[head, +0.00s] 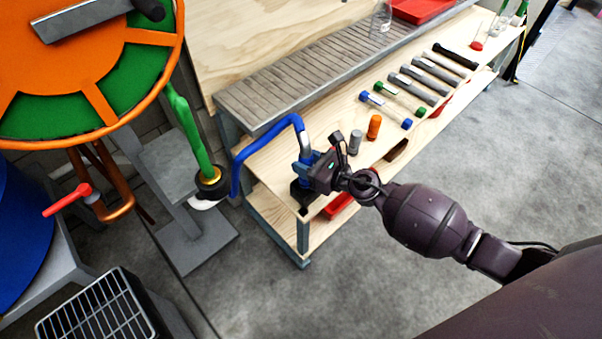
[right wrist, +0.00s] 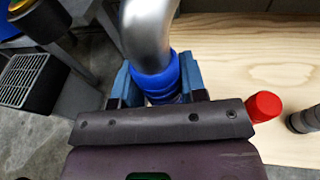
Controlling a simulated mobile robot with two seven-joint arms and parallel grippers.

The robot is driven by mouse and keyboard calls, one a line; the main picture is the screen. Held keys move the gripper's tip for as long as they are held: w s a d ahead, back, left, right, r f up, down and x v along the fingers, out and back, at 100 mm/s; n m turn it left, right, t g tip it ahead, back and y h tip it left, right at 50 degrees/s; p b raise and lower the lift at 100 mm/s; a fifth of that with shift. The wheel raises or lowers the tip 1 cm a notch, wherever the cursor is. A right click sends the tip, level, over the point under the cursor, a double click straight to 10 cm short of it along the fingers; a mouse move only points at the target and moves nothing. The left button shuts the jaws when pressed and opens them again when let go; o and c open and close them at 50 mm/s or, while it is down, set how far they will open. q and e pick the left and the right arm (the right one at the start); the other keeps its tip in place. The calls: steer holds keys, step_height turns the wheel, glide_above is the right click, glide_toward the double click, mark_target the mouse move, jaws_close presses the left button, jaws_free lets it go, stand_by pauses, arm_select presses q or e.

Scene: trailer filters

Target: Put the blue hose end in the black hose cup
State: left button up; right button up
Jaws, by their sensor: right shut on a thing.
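The blue hose (head: 238,170) rises from the lower left, arches over and comes down at the near left corner of the workbench. A silver bent pipe (right wrist: 150,32) leads into its blue end (head: 306,158), and the blue collar also shows in the right wrist view (right wrist: 172,75). My right gripper (head: 312,172) is shut on this blue end, which points down. A black block-like piece, apparently the black hose cup (head: 302,196), stands just below at the bench corner. The hose end's lower tip is hidden, so I cannot tell whether it is inside the cup. My left gripper is out of view.
A grey cylinder (head: 355,141) and an orange one (head: 374,126) stand on the wooden bench (head: 335,165) close to my right gripper. Several tools lie farther back. A green hose (head: 190,130) hangs at the left beside the orange reel (head: 75,60).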

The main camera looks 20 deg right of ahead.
steer(key=shift+f, duration=0.6)
step_height(320, 180, down, 4)
steer(key=b, duration=0.3)
steer(key=shift+s+r, duration=0.15)
steer(key=shift+r, duration=0.05)
steer(key=shift+f+b, duration=0.35)
steer(key=shift+b, duration=0.1)
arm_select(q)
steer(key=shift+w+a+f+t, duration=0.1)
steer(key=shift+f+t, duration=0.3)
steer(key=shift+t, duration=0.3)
arm_select(e)
steer(key=shift+w+r, duration=0.2)
steer(key=shift+f, duration=0.3)
steer(key=o, duration=1)
steer(key=shift+r, duration=0.1)
